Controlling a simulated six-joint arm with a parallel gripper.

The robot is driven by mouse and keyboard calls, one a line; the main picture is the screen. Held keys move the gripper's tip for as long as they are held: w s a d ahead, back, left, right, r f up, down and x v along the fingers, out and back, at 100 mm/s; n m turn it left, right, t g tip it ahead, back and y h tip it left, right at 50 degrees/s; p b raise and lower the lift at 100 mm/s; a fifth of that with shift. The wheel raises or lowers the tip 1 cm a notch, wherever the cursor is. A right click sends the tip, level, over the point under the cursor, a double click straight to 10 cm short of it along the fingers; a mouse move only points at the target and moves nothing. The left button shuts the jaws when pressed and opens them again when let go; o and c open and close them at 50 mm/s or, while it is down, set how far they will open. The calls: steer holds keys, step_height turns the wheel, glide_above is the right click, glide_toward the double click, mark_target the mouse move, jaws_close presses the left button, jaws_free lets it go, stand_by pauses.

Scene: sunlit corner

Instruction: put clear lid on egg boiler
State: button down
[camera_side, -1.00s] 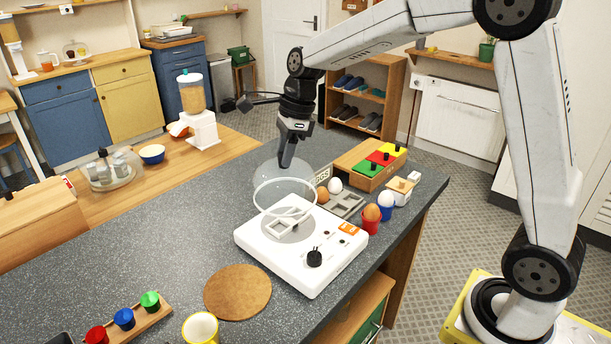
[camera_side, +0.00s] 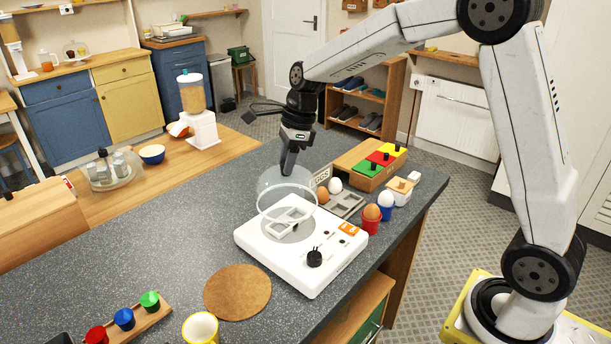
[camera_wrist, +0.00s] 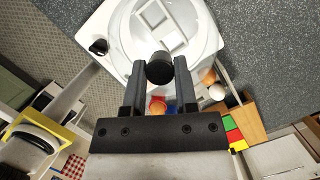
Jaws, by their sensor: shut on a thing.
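The clear lid (camera_side: 270,182) is a transparent dome with a pale rim, held slightly tilted above the egg boiler. My gripper (camera_side: 288,168) is shut on its black knob (camera_wrist: 159,68), which sits between the two fingers in the wrist view (camera_wrist: 158,82). The egg boiler (camera_side: 275,262) is a white square base with a round grey plate, a black dial and an orange label. The lid's rim overlaps the plate in the side view. Whether the rim touches the base I cannot tell.
Right of the boiler are a grey tray (camera_side: 345,204) with eggs and a red egg cup (camera_side: 371,224). A wooden box with coloured blocks (camera_side: 366,172) stands behind. A round cork mat (camera_side: 237,292) lies in front. The dark counter at left is largely clear.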

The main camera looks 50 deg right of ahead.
mark_target(288, 180)
steer(key=shift+f, duration=2.6)
steer(key=shift+f, duration=0.55)
stand_by(0.4)
jaws_free()
steer(key=shift+r, duration=0.15)
stand_by(0.3)
steer(key=shift+r, duration=3.9)
steer(key=shift+s, duration=0.1)
